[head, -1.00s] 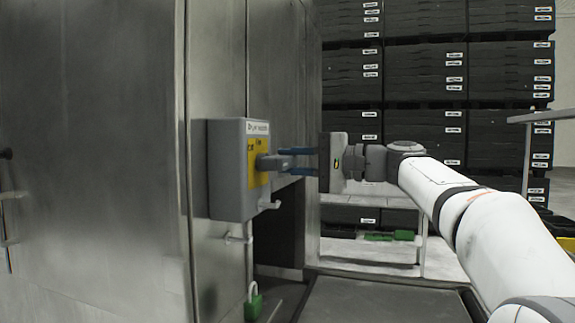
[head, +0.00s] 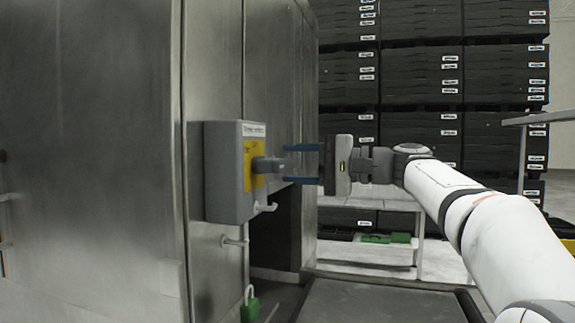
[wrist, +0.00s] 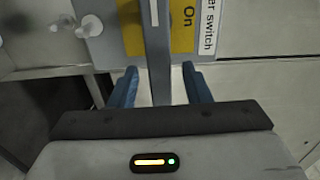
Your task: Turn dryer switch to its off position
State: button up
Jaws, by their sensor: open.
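The dryer switch is a grey box (head: 228,185) on the metal wall, with a yellow plate (head: 248,178) and a grey handle (head: 265,164) sticking out toward my gripper. My gripper (head: 300,164) is open just right of the handle, with its blue fingers above and below the handle's line. In the wrist view the handle (wrist: 159,60) reaches between the two spread fingers, with a gap on each side. The word "On" shows on the yellow plate (wrist: 183,35) right of the handle there. The other marking is hidden or too small to read, and I cannot tell the handle's setting.
A green padlock (head: 249,307) hangs below. Stacked black crates (head: 420,75) and a pale bench (head: 370,203) stand behind my arm.

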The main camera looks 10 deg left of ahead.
jog(key=d, duration=0.6)
jog(key=shift+s, duration=0.4)
jog(key=s+d+f+m+t+h+p, duration=0.1)
jog(key=s+d+f+h, duration=0.15)
jog(key=f, duration=0.45)
jog(key=s+d+f+h, duration=0.2)
jog(key=s+f+h, duration=0.15)
jog(key=f, duration=0.45)
jog(key=s+d+f+m+t+h+p, duration=0.1)
jog(key=s+d+f+h, duration=0.1)
jog(key=f+h, duration=0.35)
jog(key=s+d+f+n+h+p, duration=0.1)
jog(key=s+d+f+h, duration=0.2)
jog(key=s+d+f, duration=0.3)
jog(key=s+d+f+n+g+h+p, duration=0.1)
jog(key=s+d+f+n+h, duration=0.1)
jog(key=s+d+f, duration=0.5)
jog(key=s+f+h, duration=0.1)
jog(key=s+f, duration=0.2)
jog(key=f, duration=0.3)
jog(key=shift+f, duration=0.25)
